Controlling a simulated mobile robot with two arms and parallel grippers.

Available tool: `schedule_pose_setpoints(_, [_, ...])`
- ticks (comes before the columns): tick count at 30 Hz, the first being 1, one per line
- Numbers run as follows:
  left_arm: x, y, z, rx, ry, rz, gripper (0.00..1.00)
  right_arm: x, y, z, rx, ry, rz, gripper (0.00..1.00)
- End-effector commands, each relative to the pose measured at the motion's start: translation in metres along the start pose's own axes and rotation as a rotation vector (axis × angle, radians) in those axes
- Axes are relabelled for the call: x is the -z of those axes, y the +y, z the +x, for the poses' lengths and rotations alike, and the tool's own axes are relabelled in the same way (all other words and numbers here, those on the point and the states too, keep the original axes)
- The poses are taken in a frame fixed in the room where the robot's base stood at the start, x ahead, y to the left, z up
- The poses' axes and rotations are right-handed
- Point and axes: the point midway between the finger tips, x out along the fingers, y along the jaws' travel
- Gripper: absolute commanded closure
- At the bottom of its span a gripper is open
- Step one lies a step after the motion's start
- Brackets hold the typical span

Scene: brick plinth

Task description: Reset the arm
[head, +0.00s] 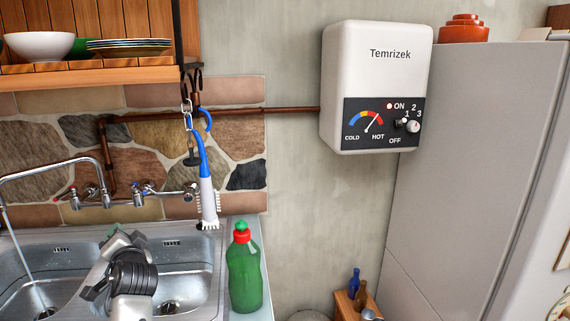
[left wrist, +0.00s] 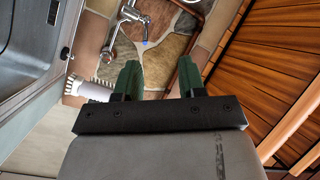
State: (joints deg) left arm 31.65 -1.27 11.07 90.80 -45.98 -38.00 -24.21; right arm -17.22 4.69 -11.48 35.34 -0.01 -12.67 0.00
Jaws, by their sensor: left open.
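My left arm comes up over the sink (head: 200,262) in the head view. Its gripper (head: 125,231) is near the divider between the two basins, pointing toward the stone wall. In the left wrist view the gripper (left wrist: 158,78) has its two green fingers apart with nothing between them. Stone tiles and the tap (left wrist: 140,22) show beyond the fingers. My right gripper is in neither view.
A green bottle (head: 244,270) with a red cap stands right of the sink. A blue-and-white brush (head: 206,180) hangs from a hook above the sink edge. Water runs from the faucet (head: 40,165). A shelf (head: 90,75) with bowls, a white water heater (head: 375,85) and a fridge (head: 460,180) surround.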

Motion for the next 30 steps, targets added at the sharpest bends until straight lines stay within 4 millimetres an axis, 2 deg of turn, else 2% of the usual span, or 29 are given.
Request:
schedule_pose_setpoints(2, [-0.006, 0.005, -0.004, -0.014, -0.009, -0.008, 0.6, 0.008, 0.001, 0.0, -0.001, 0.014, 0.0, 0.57])
schedule_pose_setpoints(11, [-0.041, 0.035, -0.035, -0.111, -0.069, -0.066, 0.6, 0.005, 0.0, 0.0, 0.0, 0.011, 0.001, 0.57])
schedule_pose_setpoints(17, [-0.076, 0.066, -0.073, -0.226, -0.138, -0.124, 0.6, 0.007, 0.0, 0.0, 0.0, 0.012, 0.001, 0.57])
schedule_pose_setpoints(20, [-0.098, 0.086, -0.103, -0.308, -0.186, -0.158, 0.6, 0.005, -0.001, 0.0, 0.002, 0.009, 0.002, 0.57])
schedule_pose_setpoints(23, [-0.124, 0.107, -0.145, -0.42, -0.253, -0.199, 0.6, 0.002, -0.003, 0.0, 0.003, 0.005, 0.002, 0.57])
schedule_pose_setpoints(27, [-0.162, 0.136, -0.226, -0.627, -0.38, -0.258, 0.6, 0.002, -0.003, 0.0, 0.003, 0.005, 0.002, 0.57])
schedule_pose_setpoints(30, [-0.178, 0.145, -0.273, -0.743, -0.457, -0.281, 0.6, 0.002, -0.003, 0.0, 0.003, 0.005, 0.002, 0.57])
